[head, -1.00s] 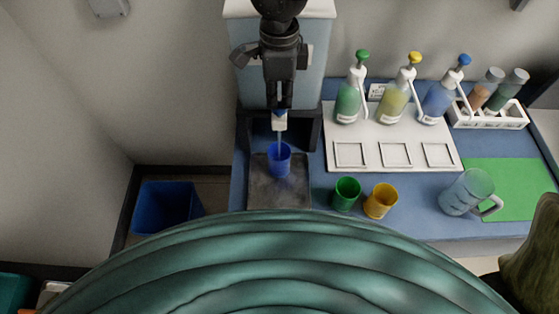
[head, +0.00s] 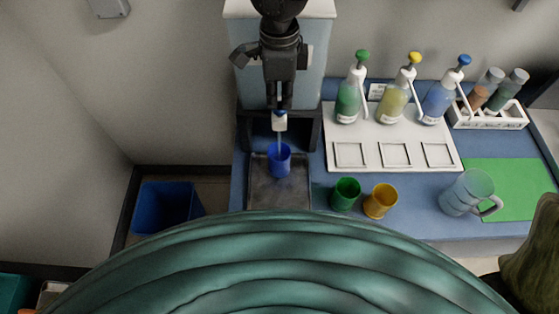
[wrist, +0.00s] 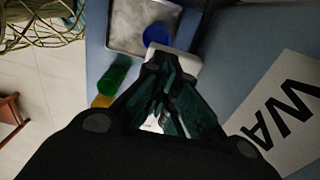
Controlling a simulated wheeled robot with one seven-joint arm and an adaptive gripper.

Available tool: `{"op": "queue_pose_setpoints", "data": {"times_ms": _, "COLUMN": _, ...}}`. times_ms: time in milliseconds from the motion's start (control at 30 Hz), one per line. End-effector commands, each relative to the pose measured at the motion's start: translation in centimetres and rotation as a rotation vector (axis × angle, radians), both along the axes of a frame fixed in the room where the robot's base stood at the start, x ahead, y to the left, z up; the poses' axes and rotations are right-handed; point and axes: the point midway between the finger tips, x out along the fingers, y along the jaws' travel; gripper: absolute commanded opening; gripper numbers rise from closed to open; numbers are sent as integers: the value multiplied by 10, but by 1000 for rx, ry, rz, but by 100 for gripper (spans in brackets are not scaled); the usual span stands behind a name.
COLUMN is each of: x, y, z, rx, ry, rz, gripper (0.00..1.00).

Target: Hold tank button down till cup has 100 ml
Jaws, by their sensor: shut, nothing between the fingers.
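The tank (head: 313,62) is a pale blue-grey box with a white top against the wall. Its white spout with a blue button (head: 280,114) sits at the front. My gripper (head: 280,105) is shut and empty, pointing down with its fingertips at the button; whether they press it I cannot tell. A thin pale stream shows between the spout and the blue cup (head: 279,161), which stands upright below on the grey tray (head: 265,194). The cup's water level and marks are not readable. In the wrist view my shut fingers (wrist: 157,62) hide the button, and the blue cup (wrist: 156,34) shows beyond.
A green cup (head: 345,194) and a yellow cup (head: 380,201) stand right of the tray. A white dispenser rack (head: 372,159) with pump bottles is behind them. A glass jug (head: 464,194) stands by a green mat (head: 518,185). A blue bin (head: 166,207) is at left.

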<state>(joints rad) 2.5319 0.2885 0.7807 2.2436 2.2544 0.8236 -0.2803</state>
Motion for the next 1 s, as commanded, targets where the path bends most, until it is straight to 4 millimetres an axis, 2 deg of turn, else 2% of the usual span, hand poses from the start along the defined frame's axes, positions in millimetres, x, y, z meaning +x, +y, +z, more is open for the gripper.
{"op": "queue_pose_setpoints", "data": {"times_ms": 1000, "x": 0, "y": 0, "z": 71, "rx": 1, "ry": 1, "rz": 0, "gripper": 0}}
